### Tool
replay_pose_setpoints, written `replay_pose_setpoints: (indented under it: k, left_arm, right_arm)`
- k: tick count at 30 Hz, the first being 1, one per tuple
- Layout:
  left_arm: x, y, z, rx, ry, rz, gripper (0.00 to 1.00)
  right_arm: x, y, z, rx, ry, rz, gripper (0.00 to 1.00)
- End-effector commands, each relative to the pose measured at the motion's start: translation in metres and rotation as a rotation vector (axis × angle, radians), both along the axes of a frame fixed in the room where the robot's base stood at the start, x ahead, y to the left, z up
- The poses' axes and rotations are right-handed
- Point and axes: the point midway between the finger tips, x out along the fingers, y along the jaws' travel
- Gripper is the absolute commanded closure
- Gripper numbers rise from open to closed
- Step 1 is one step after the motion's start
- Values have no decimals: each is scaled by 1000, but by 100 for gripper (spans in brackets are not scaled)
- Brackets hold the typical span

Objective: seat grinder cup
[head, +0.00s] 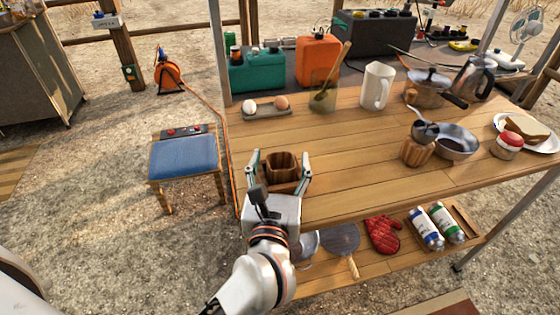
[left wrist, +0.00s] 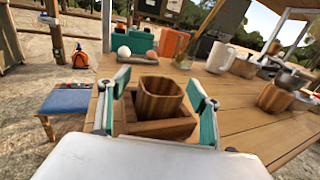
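My left gripper (head: 279,168) is open, with one teal-padded finger on each side of the cup. In the left wrist view small gaps show between the fingers and the cup. My right gripper is not in view.
Eggs on a tray (head: 267,112), a glass jar (head: 323,92) and a white pitcher (head: 377,86) stand behind. A second wooden cup (head: 416,152) and a pan (head: 457,141) are to the right. The middle of the table (head: 350,160) is clear. A blue stool (head: 184,157) stands left.

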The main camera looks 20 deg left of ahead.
Motion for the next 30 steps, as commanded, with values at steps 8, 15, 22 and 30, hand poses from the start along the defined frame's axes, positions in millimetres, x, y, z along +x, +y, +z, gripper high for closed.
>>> replay_pose_setpoints:
  k: [8,15,22,30]
  left_arm:
    - [0,0,-1,0,1,0,36]
    - [-22,-6,-2,0,4,-2,36]
    - [-57,-15,-1,-1,3,0,36]
    - [-73,-19,0,0,0,0,36]
  right_arm:
    - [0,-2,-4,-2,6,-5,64]
    - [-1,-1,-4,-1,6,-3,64]
    - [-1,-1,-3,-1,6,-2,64]
    - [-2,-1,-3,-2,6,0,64]
